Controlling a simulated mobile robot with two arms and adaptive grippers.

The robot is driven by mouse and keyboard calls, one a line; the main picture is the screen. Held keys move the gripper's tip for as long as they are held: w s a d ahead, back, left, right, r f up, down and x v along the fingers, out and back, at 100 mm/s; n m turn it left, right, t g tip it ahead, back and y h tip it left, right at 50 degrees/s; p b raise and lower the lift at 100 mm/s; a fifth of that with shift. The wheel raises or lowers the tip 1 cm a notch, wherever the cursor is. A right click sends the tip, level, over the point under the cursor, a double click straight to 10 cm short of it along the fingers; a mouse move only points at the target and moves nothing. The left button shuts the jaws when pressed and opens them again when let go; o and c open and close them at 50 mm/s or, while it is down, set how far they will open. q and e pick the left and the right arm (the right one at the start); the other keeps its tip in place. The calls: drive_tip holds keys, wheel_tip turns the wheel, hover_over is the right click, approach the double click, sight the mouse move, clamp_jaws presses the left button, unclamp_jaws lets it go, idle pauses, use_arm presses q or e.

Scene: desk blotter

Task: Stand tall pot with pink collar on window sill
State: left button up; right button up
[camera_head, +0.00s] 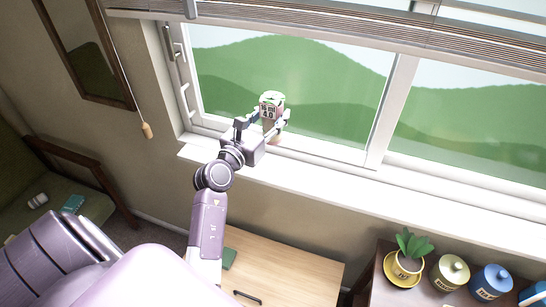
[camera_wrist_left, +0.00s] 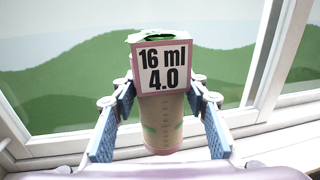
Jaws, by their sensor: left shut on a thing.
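The tall pot (camera_wrist_left: 163,125) has a pale tan body, a pink-edged collar with a white label reading "16 ml 4.0", and green at its top. In the head view the pot (camera_head: 271,103) is upright in front of the window glass. My left gripper (camera_head: 267,121) is shut on it, with blue-padded fingers on both sides in the left wrist view (camera_wrist_left: 162,104). The white window sill (camera_head: 330,185) runs below. I cannot tell whether the pot's base touches the sill. My right gripper is not in view.
The sill is clear to the right of the pot. A window frame post (camera_head: 388,110) stands right of it, and a blind (camera_head: 300,32) hangs above. A yellow potted plant (camera_head: 406,262) and lidded jars (camera_head: 450,272) stand on a cabinet at lower right. A wooden desk (camera_head: 285,270) is below.

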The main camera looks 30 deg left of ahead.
sight(272, 141)
use_arm(q)
wheel_tip(272, 141, down, 10)
drive_tip(key=b, duration=0.3)
drive_tip(key=shift+r, duration=0.1)
wheel_tip(272, 141, down, 4)
drive_tip(key=b, duration=0.2)
drive_tip(key=shift+s+b, duration=0.1)
drive_tip(key=shift+b, duration=0.2)
drive_tip(key=shift+f, duration=0.3)
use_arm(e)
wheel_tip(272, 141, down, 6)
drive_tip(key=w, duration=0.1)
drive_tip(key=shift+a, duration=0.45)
use_arm(q)
drive_tip(key=shift+d+f, duration=0.1)
drive_tip(key=shift+f, duration=0.1)
drive_tip(key=o, duration=1.2)
drive_tip(key=shift+o, duration=0.2)
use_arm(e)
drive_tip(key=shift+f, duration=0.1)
use_arm(q)
drive_tip(key=shift+r, duration=0.1)
